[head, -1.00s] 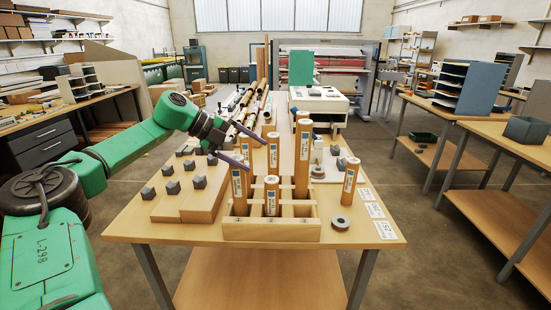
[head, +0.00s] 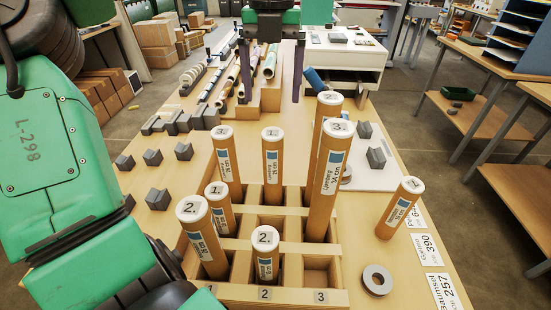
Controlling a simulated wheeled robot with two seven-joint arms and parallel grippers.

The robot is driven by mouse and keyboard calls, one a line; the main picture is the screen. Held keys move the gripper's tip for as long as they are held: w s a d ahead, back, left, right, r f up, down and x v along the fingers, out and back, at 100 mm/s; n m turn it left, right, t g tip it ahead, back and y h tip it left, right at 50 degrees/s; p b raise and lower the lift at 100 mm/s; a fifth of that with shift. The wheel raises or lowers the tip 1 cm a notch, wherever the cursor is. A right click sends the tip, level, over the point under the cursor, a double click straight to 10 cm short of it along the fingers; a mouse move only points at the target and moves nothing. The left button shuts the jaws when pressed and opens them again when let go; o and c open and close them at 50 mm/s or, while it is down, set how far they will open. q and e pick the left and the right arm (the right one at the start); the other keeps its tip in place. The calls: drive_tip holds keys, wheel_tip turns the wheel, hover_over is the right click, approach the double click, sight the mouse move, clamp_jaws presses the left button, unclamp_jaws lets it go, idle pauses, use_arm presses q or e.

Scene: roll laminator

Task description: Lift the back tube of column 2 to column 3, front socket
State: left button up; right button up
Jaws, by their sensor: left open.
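The wooden rack (head: 293,295) has columns marked 1, 2 and 3 on its front edge. The back tube of column 2 (head: 272,165) stands upright, with a white cap marked 1. A short tube marked 2 (head: 265,262) stands in column 2's front socket; the socket between them looks empty. Column 3's front socket (head: 318,272) is empty, with a tall tube marked 3 (head: 326,185) behind it. My left gripper (head: 270,98) points down at the top of the head view. Its two purple fingers are wide apart and empty, appearing above and beyond the back tube. My right gripper is not in view.
Several tubes fill column 1 (head: 203,240). Another tall tube (head: 328,108) stands at column 3's back. A tilted tube (head: 398,210) stands right of the rack, near a grey ring (head: 377,280). Grey blocks (head: 158,198) lie left; long rolls (head: 228,82) lie behind.

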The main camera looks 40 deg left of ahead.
use_arm(q)
hover_over(273, 147)
drive_tip(key=a, duration=0.1)
drive_tip(key=f, duration=0.5)
drive_tip(key=shift+w+a+f+p, duration=0.1)
drive_tip(key=shift+w+f+p, duration=0.25)
drive_tip(key=shift+f, duration=0.05)
drive_tip(key=f, duration=0.2)
drive_tip(key=f+p, duration=0.1)
drive_tip(key=f, duration=0.1)
drive_tip(key=w+f+p, duration=0.1)
drive_tip(key=f, duration=0.1)
drive_tip(key=shift+a+f, duration=0.1)
drive_tip(key=shift+f, duration=0.2)
drive_tip(key=shift+s+f, duration=0.1)
drive_tip(key=shift+f, duration=0.1)
drive_tip(key=shift+c, duration=0.9)
clamp_jaws()
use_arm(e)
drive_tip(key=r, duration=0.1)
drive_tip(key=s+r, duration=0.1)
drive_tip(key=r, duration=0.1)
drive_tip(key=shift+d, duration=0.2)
